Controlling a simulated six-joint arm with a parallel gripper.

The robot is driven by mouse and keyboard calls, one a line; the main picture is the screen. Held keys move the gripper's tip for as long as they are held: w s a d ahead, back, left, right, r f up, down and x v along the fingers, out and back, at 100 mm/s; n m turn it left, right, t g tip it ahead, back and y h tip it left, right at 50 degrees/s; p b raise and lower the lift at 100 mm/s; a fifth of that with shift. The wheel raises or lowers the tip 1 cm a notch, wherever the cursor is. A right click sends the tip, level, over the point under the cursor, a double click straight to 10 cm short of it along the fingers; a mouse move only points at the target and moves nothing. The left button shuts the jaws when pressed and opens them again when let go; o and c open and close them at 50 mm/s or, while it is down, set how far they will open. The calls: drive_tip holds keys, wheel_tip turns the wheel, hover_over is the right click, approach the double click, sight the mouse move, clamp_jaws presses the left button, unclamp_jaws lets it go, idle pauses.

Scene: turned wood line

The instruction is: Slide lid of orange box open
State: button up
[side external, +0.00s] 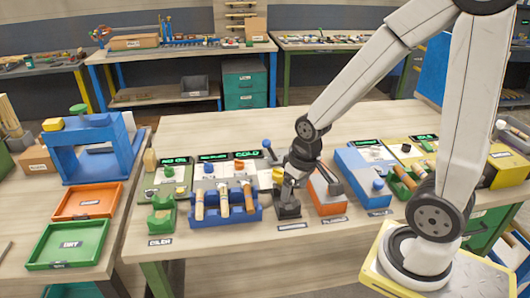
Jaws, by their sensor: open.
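The orange box (328,204) stands on the wooden table right of centre, with a grey top and a white label on the table in front. My gripper (287,186) points down just left of the orange box, over a small dark box (288,211). My gripper is open, and I see nothing held in it. Its fingertips are small and dark here, so I cannot tell whether they touch anything. My wrist hides part of the area behind and left of the orange box, and the lid's exact position is unclear.
A blue box with a knob (362,180) stands close on the right. A blue rack (240,214) with wooden-handled tools stands on the left, with a green holder (161,216) beyond it. Green (70,243) and orange (88,201) trays lie further left. The table behind is mostly clear.

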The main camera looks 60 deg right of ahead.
drive_tip(key=s+d+m, duration=0.1)
drive_tip(key=d+m, duration=0.1)
drive_tip(key=d, duration=0.3)
drive_tip(key=s+d+m+g, duration=0.1)
drive_tip(key=s+d, duration=0.1)
drive_tip(key=d, duration=0.3)
drive_tip(key=s+d+m+g, duration=0.1)
drive_tip(key=d+m, duration=0.1)
drive_tip(key=d, duration=0.3)
drive_tip(key=shift+s+f+m, duration=0.2)
drive_tip(key=shift+m, duration=0.1)
drive_tip(key=shift+f, duration=0.1)
drive_tip(key=shift+f, duration=3.8)
clamp_jaws()
